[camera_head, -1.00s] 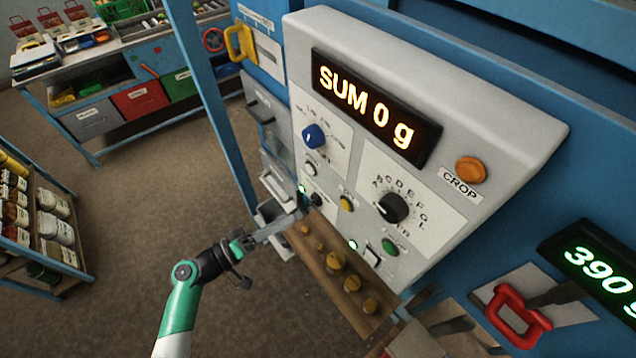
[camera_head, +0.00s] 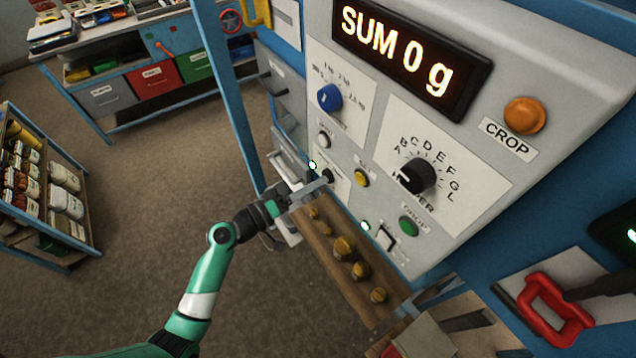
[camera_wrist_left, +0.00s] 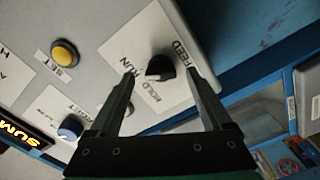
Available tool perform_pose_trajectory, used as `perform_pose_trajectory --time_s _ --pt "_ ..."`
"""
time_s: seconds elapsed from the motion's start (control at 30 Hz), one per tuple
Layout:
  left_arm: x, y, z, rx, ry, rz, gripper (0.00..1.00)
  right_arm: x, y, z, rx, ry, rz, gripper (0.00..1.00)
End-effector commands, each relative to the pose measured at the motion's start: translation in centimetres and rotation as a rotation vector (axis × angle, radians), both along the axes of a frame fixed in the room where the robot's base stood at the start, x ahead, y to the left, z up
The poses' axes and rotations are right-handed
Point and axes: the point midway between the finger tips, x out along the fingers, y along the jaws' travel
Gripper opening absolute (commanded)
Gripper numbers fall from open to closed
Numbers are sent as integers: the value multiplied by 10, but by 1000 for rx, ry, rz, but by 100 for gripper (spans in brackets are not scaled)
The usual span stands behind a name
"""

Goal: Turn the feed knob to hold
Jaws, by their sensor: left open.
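The feed knob (camera_wrist_left: 160,68) is a small black knob on a white plate lettered HOLD, RUN and FEED in the left wrist view. Which mark it points to I cannot tell. In the head view the knob (camera_head: 328,176) is small and dark at the panel's lower left, partly hidden by my fingers. My left gripper (camera_head: 316,189) reaches the panel there from the left. In the wrist view the open left gripper (camera_wrist_left: 160,76) has one finger on each side of the knob, with gaps showing. My right gripper is out of view.
Close by are a yellow button (camera_head: 362,178), a white knob (camera_head: 323,139), a blue knob (camera_head: 330,97) and a black letter dial (camera_head: 417,177). A wooden shelf (camera_head: 335,262) with brass weights juts out below. A blue post (camera_head: 228,90) stands at the left.

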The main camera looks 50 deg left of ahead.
Motion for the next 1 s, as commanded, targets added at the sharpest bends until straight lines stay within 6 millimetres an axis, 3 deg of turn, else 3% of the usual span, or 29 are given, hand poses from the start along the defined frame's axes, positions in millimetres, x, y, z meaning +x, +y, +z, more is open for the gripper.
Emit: perform_pose_trajectory --time_s 0.13,0.43,0.9,1.0 --pt "16 -3 0 1 -1 0 82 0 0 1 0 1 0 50" --pt "18 -3 -1 0 0 1 82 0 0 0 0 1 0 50" --pt "18 -3 -1 0 0 1 0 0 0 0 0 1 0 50" --pt "18 -3 -1 -1 1 1 0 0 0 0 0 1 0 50"
